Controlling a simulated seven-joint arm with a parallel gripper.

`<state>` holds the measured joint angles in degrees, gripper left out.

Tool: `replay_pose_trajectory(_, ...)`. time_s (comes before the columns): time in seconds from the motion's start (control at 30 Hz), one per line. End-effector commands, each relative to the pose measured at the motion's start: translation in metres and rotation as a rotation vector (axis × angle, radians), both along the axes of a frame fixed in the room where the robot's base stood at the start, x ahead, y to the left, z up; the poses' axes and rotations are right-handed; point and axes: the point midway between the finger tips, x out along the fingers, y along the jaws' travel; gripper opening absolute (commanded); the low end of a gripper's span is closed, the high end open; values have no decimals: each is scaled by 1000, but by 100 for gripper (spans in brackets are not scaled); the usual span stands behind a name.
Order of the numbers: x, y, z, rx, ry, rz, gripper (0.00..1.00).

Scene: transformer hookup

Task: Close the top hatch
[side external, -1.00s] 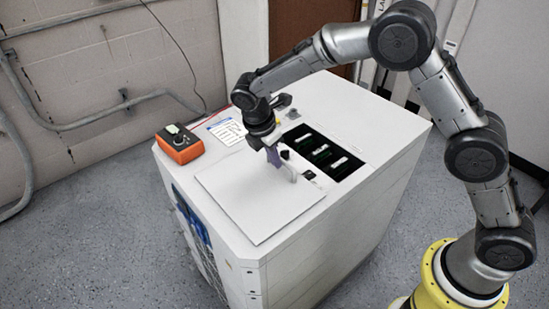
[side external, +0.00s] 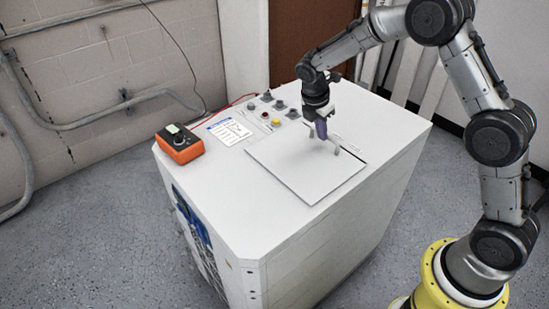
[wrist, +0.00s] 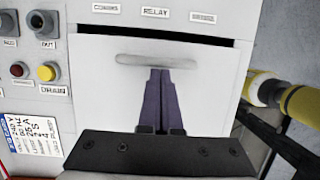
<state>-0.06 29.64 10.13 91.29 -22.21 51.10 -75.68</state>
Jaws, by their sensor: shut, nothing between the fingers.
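The top hatch (side external: 300,178) is a flat white sliding panel on the top of the white cabinet (side external: 225,205). In the side view it lies over the opening where the dark compartments were. In the wrist view the hatch (wrist: 215,90) shows a narrow dark gap along its far edge, below the labels. A pale bar handle (wrist: 130,60) runs across the panel. My gripper (side external: 332,146) is low over the hatch; its purple fingers (wrist: 160,75) are together and empty, with their tips at the handle. I cannot tell whether they touch it.
An orange box with a knob (side external: 180,143) sits at the cabinet's left edge. A printed sheet (side external: 230,131) and several knobs and buttons, including a yellow one (side external: 276,122), lie beside the hatch. Small labels (wrist: 155,12) line the far side.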

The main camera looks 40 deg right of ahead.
Motion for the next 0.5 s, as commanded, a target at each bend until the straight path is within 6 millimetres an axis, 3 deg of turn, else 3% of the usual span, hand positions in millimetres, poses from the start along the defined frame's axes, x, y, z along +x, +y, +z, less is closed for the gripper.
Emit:
replay_pose_trajectory(0.2, 0, -25, 0, 0, 0, -1, 0)
replay_pose_trajectory(0.5, 1, -32, 0, -3, -1, 1, 0)
